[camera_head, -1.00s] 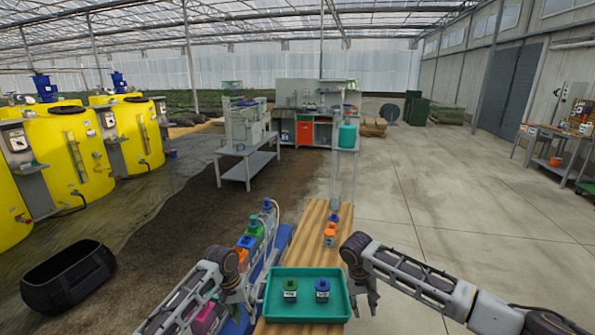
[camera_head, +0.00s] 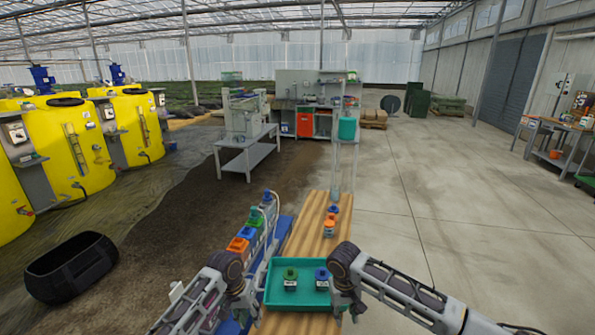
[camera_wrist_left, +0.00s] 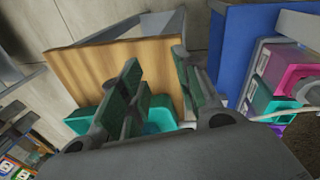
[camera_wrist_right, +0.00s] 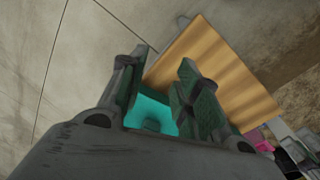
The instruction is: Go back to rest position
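A teal tray (camera_head: 300,300) sits on the wooden bench top (camera_head: 305,235). It holds a bottle with a green cap (camera_head: 290,280) and a bottle with a blue cap (camera_head: 322,280), both upright. My left gripper (camera_head: 245,308) is beside the tray's left side and my right gripper (camera_head: 350,305) is beside its right side. In the left wrist view my left gripper (camera_wrist_left: 155,75) has its fingers apart with nothing between them. In the right wrist view my right gripper (camera_wrist_right: 165,65) is likewise open and empty. Whether either finger touches the tray, I cannot tell.
An orange-and-white bottle (camera_head: 329,228) stands farther back on the wood. A black tub (camera_head: 72,268) is on the floor at left.

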